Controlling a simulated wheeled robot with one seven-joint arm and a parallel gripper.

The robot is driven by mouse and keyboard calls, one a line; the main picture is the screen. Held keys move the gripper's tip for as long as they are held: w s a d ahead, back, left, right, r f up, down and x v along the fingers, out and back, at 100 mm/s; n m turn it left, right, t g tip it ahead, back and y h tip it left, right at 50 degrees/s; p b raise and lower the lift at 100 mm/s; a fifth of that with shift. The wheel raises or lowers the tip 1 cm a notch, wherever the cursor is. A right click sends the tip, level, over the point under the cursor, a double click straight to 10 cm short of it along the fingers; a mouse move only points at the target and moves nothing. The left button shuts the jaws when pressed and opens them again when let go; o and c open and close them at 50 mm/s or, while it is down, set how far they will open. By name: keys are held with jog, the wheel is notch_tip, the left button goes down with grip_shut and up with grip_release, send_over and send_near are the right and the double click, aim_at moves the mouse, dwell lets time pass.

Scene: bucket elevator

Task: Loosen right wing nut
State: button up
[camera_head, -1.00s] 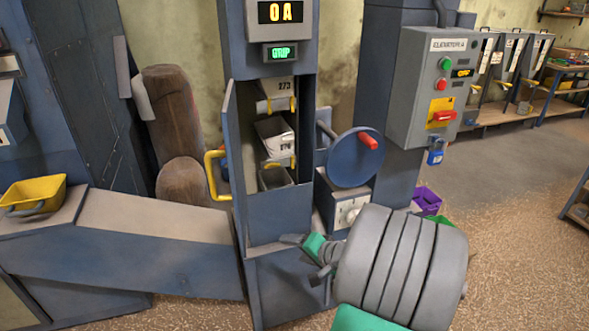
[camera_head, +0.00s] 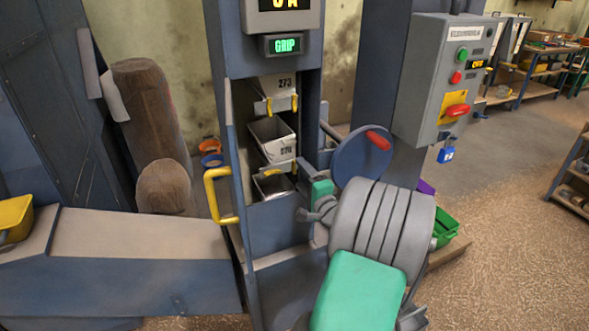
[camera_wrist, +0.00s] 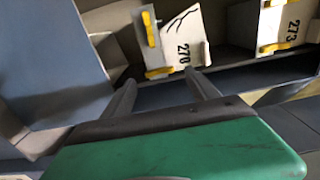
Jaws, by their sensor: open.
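A white bucket numbered 270 (camera_head: 270,138) hangs in the open elevator shaft, below a bucket numbered 273 (camera_head: 277,86). In the wrist view, bucket 270 (camera_wrist: 182,30) has dark crack-like lines and two yellow wing-nut-like pieces, one upper (camera_wrist: 150,28) and one lower (camera_wrist: 158,72). The wrist view is turned, and the right-hand nut is not certain from it. My gripper (camera_head: 303,213) is at the shaft's right front edge, low beside the buckets. In the wrist view its two fingers (camera_wrist: 160,78) are apart and empty, just short of the lower yellow piece. Contact is not visible.
A blue handwheel with a red knob (camera_head: 362,155) stands right of the shaft. A yellow handle (camera_head: 218,195) sticks out on the left. A grey control box (camera_head: 443,80) with a blue padlock (camera_head: 446,154) hangs at the right.

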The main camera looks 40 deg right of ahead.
aim_at(295, 168)
jog(key=x, duration=0.3)
jog(key=shift+w, duration=0.1)
jog(key=shift+c, duration=0.2)
jog(key=c, duration=1.3)
